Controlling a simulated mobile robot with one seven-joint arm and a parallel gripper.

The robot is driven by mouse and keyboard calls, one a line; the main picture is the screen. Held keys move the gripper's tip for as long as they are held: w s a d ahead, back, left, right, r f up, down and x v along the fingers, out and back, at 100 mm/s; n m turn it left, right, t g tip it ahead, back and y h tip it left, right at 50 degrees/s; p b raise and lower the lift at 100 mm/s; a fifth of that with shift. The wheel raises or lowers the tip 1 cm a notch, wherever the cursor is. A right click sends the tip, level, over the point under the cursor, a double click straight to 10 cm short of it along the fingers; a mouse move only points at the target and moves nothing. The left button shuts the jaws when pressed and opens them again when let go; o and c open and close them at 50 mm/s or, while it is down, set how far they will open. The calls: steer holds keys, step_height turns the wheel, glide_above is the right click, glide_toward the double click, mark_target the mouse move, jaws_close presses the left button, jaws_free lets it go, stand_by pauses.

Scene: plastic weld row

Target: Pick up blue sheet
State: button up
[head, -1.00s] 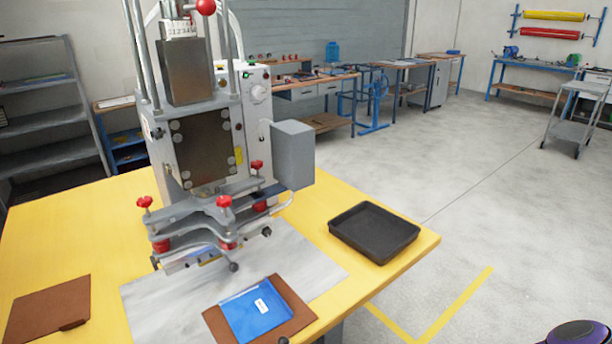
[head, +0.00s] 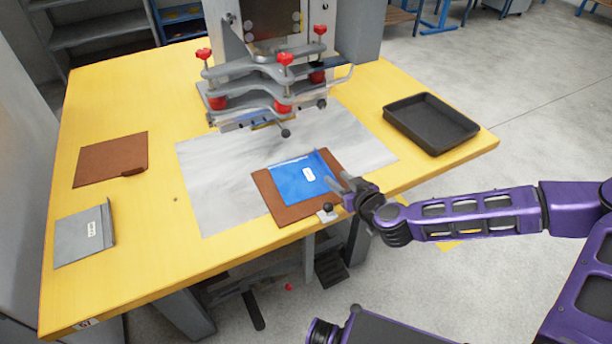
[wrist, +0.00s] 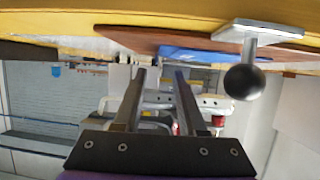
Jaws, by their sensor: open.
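The blue sheet (head: 294,183) lies on a brown board (head: 272,190) near the front edge of the table, with a small white label on it. My gripper (head: 336,182) is at the right edge of the sheet in the head view, with its fingers apart. I cannot tell whether it touches the sheet. In the wrist view the two fingers (wrist: 160,78) are parallel with an empty gap between them. The edge of the blue sheet (wrist: 190,54) and the brown board (wrist: 180,38) show beyond the fingertips.
A welding press (head: 262,85) with red knobs stands behind the sheet. A black tray (head: 432,124) is at the right. A second brown board (head: 110,158) and a grey sheet (head: 84,236) lie at the left. A black ball knob (wrist: 244,82) on a metal plate is close to my gripper.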

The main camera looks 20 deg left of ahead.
mark_target(332, 173)
steer(key=x, duration=0.4)
steer(key=shift+w+d+f, duration=0.1)
steer(key=shift+w+f, duration=0.15)
steer(key=shift+w, duration=0.05)
steer(key=shift+c, duration=0.2)
jaws_close()
